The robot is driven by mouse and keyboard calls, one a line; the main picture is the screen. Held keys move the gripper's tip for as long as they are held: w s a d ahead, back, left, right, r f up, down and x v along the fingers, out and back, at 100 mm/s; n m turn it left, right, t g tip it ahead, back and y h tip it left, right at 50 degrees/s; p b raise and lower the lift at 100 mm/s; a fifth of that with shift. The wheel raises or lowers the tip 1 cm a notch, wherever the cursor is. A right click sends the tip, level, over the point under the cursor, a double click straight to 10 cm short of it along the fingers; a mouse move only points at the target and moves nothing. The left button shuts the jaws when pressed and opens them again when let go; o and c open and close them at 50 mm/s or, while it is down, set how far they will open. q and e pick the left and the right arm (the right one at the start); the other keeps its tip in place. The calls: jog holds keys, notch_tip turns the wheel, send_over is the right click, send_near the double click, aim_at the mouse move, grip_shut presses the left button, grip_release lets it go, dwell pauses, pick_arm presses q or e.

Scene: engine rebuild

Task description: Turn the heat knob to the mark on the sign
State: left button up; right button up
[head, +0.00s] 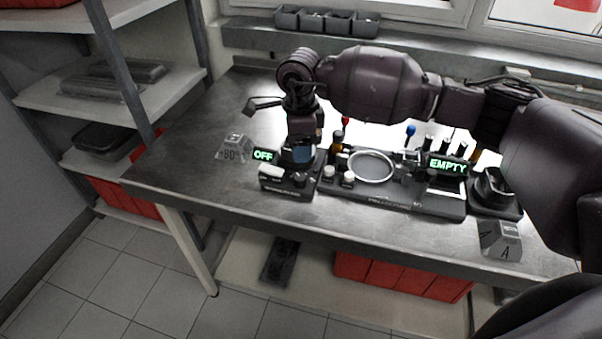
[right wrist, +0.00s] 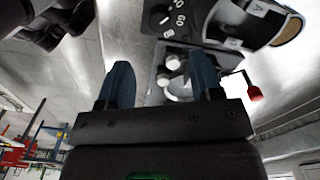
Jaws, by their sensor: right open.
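The sign (head: 233,149) on the left of the bench is a grey wedge that appears to read 80. Right of it is a small black heater unit (head: 287,186) with a lit green OFF display (head: 263,156). My right gripper (head: 298,160) points down above this unit and hides part of its top. In the right wrist view my right gripper (right wrist: 160,68) is open, its two blue fingers apart with nothing held between them. A black dial with white numbers, apparently the heat knob (right wrist: 160,18), shows beyond the fingertips. My left gripper is not in view.
A larger black unit (head: 400,202) with a silver ring and a lit EMPTY display (head: 447,166) stands right of the heater. A grey wedge marked A (head: 500,240) is at the front right. Grey bins (head: 327,22) line the back.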

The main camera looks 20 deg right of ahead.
aim_at(300, 177)
notch_tip(300, 177, down, 10)
jog(key=shift+r, duration=0.15)
dwell(0.3)
jog(key=c, duration=0.9)
